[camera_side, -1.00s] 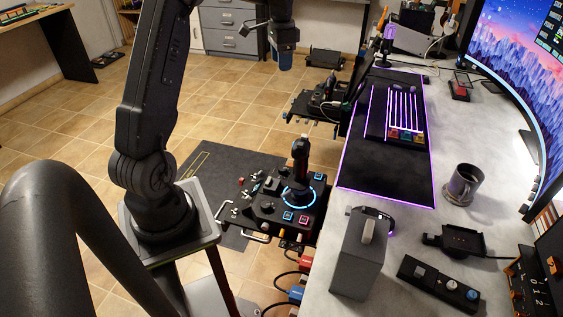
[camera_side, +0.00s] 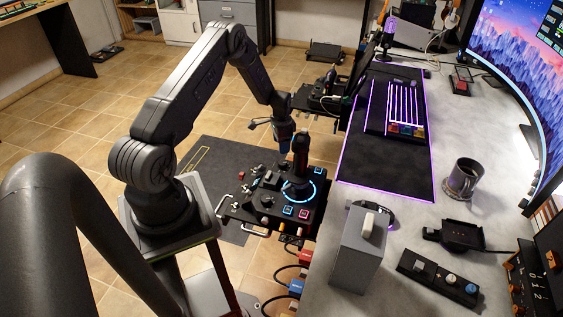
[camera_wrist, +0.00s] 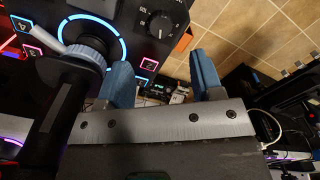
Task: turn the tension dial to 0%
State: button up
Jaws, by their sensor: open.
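The control panel (camera_side: 262,212) has a black joystick (camera_side: 300,155) with a blue glowing ring, which also shows at the left of the wrist view (camera_wrist: 122,45). A black round dial (camera_wrist: 160,24) with a white printed scale sits near the panel's edge in the wrist view. Its lettering is too small to read, so I cannot tell that it is the tension dial or what its setting is. My gripper (camera_wrist: 163,78) is open and empty, its blue fingertips apart and clear of that dial. In the side view my gripper (camera_side: 284,138) hangs over the panel's far part, close behind the joystick.
The desk (camera_side: 400,225) on the right holds a grey box (camera_side: 356,255), a mug (camera_side: 462,180) and a keyboard (camera_side: 405,110). A second stick unit (camera_side: 322,95) stands beyond the panel. Tiled floor (camera_side: 215,110) lies open to the left.

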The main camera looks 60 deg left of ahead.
aim_at(282, 162)
notch_tip(282, 162, down, 10)
jog(key=shift+r, duration=0.25)
jog(key=c, duration=0.9)
